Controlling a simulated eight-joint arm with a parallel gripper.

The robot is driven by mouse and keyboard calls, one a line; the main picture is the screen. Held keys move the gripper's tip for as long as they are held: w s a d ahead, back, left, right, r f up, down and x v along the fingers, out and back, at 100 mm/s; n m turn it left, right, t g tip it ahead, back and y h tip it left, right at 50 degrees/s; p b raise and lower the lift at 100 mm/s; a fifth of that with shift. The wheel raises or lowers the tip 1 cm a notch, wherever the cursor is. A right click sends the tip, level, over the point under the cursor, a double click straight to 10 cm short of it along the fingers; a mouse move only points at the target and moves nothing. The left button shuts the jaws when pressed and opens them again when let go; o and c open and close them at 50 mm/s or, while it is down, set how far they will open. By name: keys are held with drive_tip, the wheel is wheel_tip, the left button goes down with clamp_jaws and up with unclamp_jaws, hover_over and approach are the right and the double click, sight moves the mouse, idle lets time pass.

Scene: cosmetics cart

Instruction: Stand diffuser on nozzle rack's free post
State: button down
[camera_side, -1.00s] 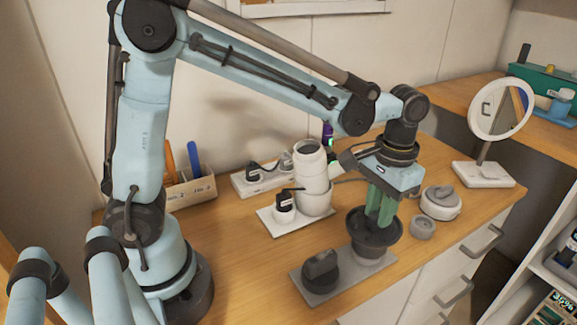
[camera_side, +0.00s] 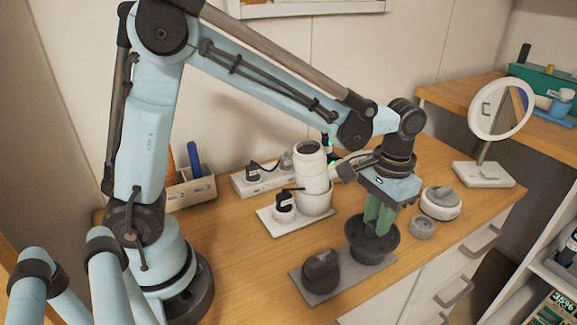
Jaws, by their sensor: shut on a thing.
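The diffuser (camera_side: 361,247) is a dark, wide bowl shape, upright with its open side up. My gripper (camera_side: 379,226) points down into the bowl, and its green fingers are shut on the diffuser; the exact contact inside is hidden. The nozzle rack (camera_side: 321,295) is a flat grey plate near the table's front edge. The diffuser is over the rack's right end and hides the post there. I cannot tell whether it is fully seated. A dark round nozzle (camera_side: 320,269) stands on the rack's left end.
Behind the rack, a white holder (camera_side: 280,225) bears a tall white cylinder (camera_side: 312,172). A small grey round part (camera_side: 423,227) and a white round container (camera_side: 441,202) stand right of the diffuser. A round mirror (camera_side: 500,108) stands farther right. The table left of the rack is clear.

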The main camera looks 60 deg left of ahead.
drive_tip(key=shift+f, duration=0.3)
drive_tip(key=c, duration=0.9)
unclamp_jaws()
drive_tip(key=shift+o, duration=0.2)
wheel_tip(320, 180, up, 12)
drive_tip(key=shift+w, duration=0.25)
drive_tip(key=f, duration=1.2)
drive_tip(key=shift+s, duration=0.3)
drive_tip(key=shift+r, duration=0.2)
